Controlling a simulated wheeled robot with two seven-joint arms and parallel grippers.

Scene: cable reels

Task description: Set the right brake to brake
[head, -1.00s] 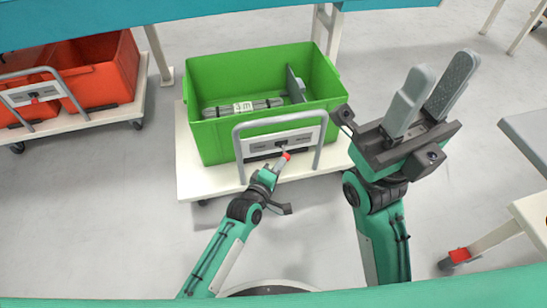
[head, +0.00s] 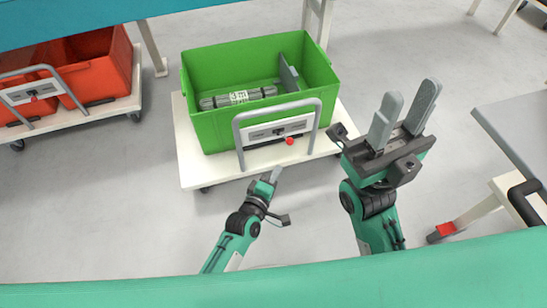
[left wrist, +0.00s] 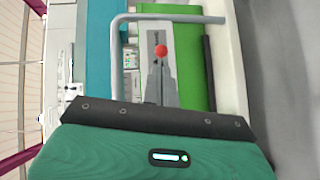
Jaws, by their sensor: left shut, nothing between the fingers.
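The brake lever's red knob (head: 289,141) sits just below the grey label panel (head: 278,130) on the white cart's (head: 205,177) handle, right of the panel's middle. The panel's lettering is too small to read. My left gripper (head: 275,175) is shut and empty, below the knob and apart from it. In the left wrist view the shut fingers (left wrist: 161,72) point at the red knob (left wrist: 160,50), which shows just beyond their tips. My right gripper (head: 405,108) is raised to the right of the cart, fingers apart, with nothing between them.
A green crate (head: 209,130) with a grey bundle (head: 238,97) stands on the cart. Another cart (head: 107,112) with orange crates (head: 103,66) and its own red knob (head: 34,99) is at the left. A grey-topped table (head: 510,125) is at the right. Floor in front is clear.

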